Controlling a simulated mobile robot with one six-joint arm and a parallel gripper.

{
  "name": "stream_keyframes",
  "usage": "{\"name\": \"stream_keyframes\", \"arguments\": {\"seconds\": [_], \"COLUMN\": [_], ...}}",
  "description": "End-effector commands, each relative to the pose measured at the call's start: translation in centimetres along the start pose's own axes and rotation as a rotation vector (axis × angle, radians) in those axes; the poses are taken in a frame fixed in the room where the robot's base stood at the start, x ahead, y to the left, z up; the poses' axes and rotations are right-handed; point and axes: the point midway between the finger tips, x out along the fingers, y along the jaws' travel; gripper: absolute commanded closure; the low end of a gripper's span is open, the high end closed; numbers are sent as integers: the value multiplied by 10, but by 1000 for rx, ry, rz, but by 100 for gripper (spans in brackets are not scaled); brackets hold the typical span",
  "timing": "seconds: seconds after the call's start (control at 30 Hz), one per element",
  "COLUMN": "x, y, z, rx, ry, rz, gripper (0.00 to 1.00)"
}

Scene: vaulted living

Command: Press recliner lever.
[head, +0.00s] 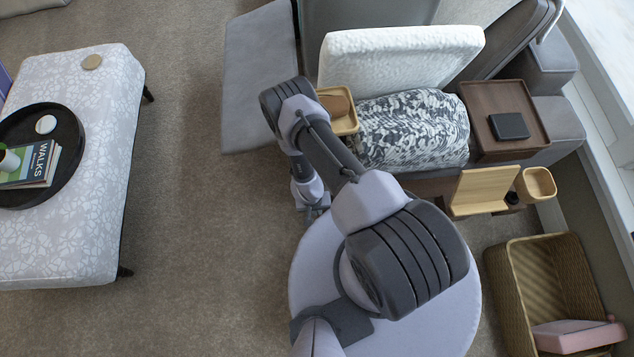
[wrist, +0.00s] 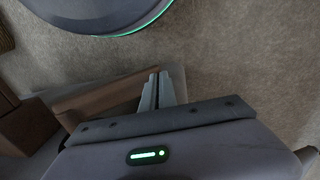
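The grey recliner (head: 262,75) stands at the top of the head view, with its flat grey footrest panel reaching left over the carpet. I cannot make out the lever in either view; my arm covers part of the recliner's near side. My gripper (head: 316,212) is low beside that near side, partly hidden by my arm. In the wrist view my gripper (wrist: 160,77) has its two slim grey fingers close together, with nothing seen between them. A brown and grey surface lies just behind the fingers; I cannot tell whether they touch it.
A white cushion (head: 395,52), a patterned pillow (head: 415,128) and a brown wooden tray (head: 478,98) lie on the seating. A wicker basket (head: 520,290) stands at lower right. A patterned ottoman (head: 90,225) with a black round tray (head: 72,150) is left; carpet between is clear.

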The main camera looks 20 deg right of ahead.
Motion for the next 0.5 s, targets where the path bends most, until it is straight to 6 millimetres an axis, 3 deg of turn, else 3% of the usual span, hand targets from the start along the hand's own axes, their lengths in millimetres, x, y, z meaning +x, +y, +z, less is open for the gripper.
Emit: {"name": "stream_keyframes", "arguments": {"seconds": [0.27,0.37,0.5], "x": [3,-9,-41], "y": [1,-1,-7], "z": [3,0,-7], "rx": [0,1,2], "ry": [-5,-4,1], "rz": [2,2,0], "gripper": [100,100,100]}}
